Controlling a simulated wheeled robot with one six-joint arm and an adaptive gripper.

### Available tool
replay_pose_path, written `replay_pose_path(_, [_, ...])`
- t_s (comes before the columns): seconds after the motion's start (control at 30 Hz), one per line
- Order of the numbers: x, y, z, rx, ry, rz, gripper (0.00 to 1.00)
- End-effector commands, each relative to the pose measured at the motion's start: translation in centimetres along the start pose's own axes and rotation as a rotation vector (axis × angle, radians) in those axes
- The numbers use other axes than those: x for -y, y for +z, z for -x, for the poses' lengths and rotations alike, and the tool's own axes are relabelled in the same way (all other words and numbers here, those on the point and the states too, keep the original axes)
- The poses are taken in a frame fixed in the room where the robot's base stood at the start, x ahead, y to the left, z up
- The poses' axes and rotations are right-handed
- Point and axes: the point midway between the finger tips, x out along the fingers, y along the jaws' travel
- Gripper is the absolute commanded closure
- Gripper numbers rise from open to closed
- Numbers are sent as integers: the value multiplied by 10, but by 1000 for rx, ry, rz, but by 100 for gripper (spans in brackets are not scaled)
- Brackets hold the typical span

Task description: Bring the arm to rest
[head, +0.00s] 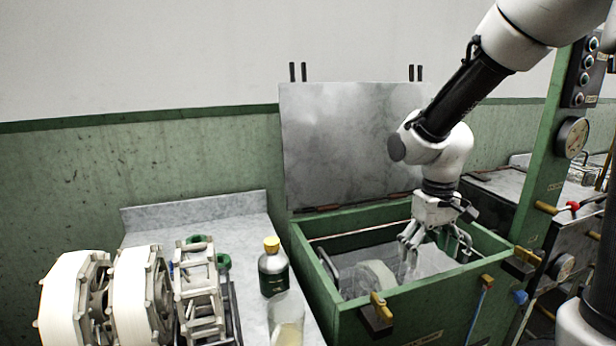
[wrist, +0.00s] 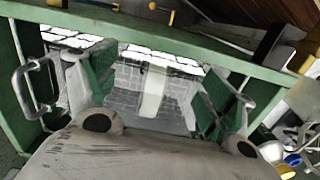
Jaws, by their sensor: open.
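My gripper (head: 432,246) points down over the open green basin (head: 400,312). In the wrist view my gripper (wrist: 155,85) also shows both fingers apart above the basin's grey interior. My arm comes down from the upper right, bent at the elbow. A pale rounded shape (head: 376,277) shows inside the basin to the left of the gripper.
The basin's grey lid (head: 350,140) stands raised behind it. On the left counter (head: 215,210) are white reels (head: 70,300), a metal frame (head: 198,285), a dark bottle with a yellow cap (head: 273,270) and a clear beaker (head: 287,322). A green post with a gauge (head: 572,138) stands right.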

Motion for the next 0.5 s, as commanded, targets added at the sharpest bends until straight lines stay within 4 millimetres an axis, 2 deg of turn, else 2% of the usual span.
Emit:
replay_pose_path(0.1, [-14,41,34,-35,-2,-45,16])
replay_pose_path(0.3, [-33,114,80,-150,3,-141,16])
replay_pose_path(0.4, [-39,140,97,-233,12,-187,16])
replay_pose_path(0.5, [-44,156,111,-319,24,-225,16])
